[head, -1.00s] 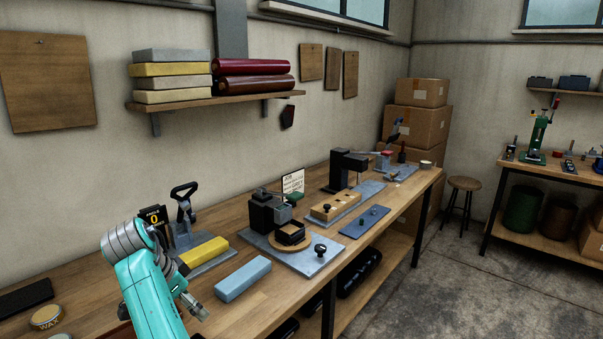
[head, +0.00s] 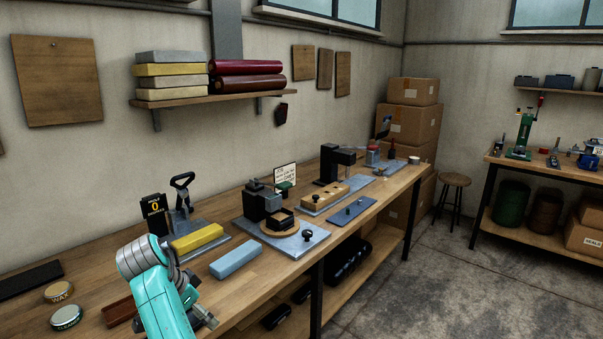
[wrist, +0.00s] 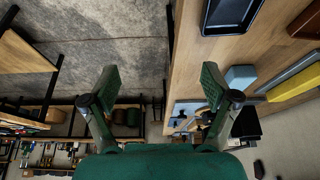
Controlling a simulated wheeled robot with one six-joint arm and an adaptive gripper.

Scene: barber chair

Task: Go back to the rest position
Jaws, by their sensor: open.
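My teal arm reaches in from the bottom of the head view, at the front left part of the workbench (head: 262,292). My gripper (head: 207,318) is at the arm's end, low in the head view, near the bench's front edge. In the wrist view my gripper (wrist: 158,88) has its two green fingers spread wide apart with nothing between them. Beyond the fingers the wrist view shows the concrete floor (wrist: 95,50) and the bench edge.
A light blue block (head: 235,258) and a yellow block (head: 197,238) lie on the bench just beyond my arm. Wax (head: 59,292) and cleaner (head: 66,317) tins are to the left. A black tray (wrist: 228,14) shows in the wrist view. Open floor (head: 405,290) lies right of the bench.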

